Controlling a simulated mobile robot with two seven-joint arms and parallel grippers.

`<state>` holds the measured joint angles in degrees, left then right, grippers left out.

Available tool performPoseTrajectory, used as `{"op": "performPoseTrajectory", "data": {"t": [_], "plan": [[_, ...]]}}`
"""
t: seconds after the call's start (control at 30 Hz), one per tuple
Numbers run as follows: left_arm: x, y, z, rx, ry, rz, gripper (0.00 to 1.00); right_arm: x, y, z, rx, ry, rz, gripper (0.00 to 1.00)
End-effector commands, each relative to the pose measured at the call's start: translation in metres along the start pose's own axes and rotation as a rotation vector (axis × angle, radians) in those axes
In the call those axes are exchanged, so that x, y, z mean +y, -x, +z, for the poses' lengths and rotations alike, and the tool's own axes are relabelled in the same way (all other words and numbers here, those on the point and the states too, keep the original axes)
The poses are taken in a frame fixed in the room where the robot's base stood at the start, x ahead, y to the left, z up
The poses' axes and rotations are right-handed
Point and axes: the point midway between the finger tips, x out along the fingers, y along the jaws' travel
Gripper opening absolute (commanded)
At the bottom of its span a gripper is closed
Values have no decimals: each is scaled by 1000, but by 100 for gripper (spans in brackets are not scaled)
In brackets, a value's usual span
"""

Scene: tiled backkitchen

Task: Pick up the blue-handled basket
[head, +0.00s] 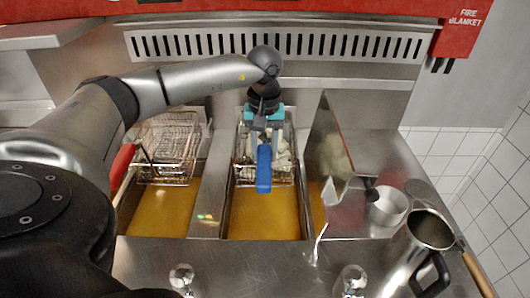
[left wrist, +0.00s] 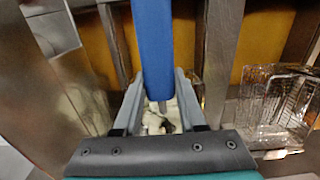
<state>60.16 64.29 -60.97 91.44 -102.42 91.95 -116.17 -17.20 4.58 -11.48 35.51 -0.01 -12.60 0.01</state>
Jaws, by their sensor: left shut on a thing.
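The blue-handled basket (head: 240,150) is a wire basket in the middle fryer well, with pale food pieces in it. Its blue handle (head: 264,172) points toward me over the yellow oil. My left gripper (head: 264,142) comes down from above and is shut on the handle's inner end. In the left wrist view the blue handle (left wrist: 153,45) runs between the two grey fingers (left wrist: 161,82). Pale food (left wrist: 160,122) shows below the fingers. The gripper hides part of the basket. My right gripper is not in view.
A second wire basket (head: 168,145) with a red handle (head: 122,163) sits in the left well. A steel panel (head: 325,130) rises close on the right. A slotted back wall (head: 270,43) is behind.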

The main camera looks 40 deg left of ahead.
Motion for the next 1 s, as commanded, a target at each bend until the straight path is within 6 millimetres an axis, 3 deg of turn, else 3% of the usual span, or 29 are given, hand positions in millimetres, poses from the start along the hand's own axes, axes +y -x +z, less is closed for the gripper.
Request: {"op": "performPoseTrajectory", "data": {"t": [0.03,0.27,1.0], "plan": [[0,0,0,0,0,0,27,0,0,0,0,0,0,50],[0,0,0,0,0,0,1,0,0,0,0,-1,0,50],[0,0,0,0,0,-1,0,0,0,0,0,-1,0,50]]}}
